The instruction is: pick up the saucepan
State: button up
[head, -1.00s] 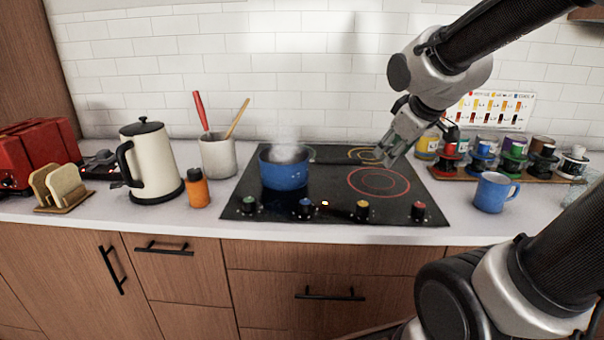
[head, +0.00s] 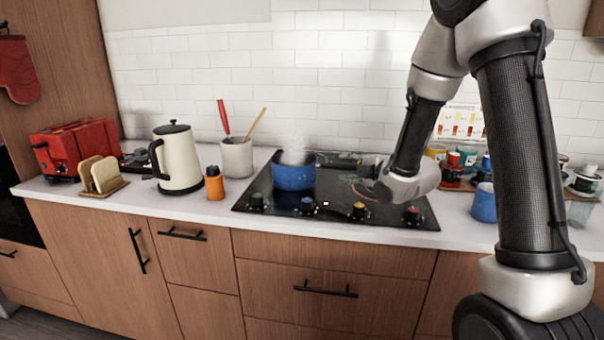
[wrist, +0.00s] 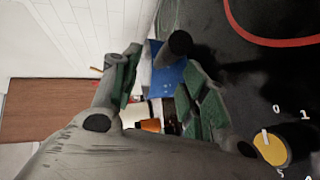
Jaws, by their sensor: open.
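The blue saucepan (head: 294,176) stands upright on the black hob, with steam rising from it. In the wrist view its blue side (wrist: 168,76) shows between and beyond my fingers, and a dark round handle end (wrist: 180,43) points toward the camera. My gripper (wrist: 163,88) is open, with green-padded fingers apart and nothing held between them. The handle end lies near the upper part of the gap between the fingers. In the head view my wrist is low over the right half of the hob, right of the pan, and hides most of the gripper.
The black hob (head: 262,196) has coloured knobs along its front edge. A utensil crock (head: 237,158), orange bottle (head: 214,186) and cream kettle (head: 178,166) stand left of it. A blue mug (head: 484,203) and a rack of jars are at right, partly behind my arm.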

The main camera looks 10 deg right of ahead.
aim_at(336, 166)
jog(key=shift+w+a+f+n, duration=0.3)
jog(key=shift+a+f+n, duration=0.05)
jog(key=shift+a+n, duration=0.05)
jog(key=x, duration=0.7)
jog(key=shift+w+a, duration=0.15)
jog(key=shift+a, duration=0.15)
grip_shut()
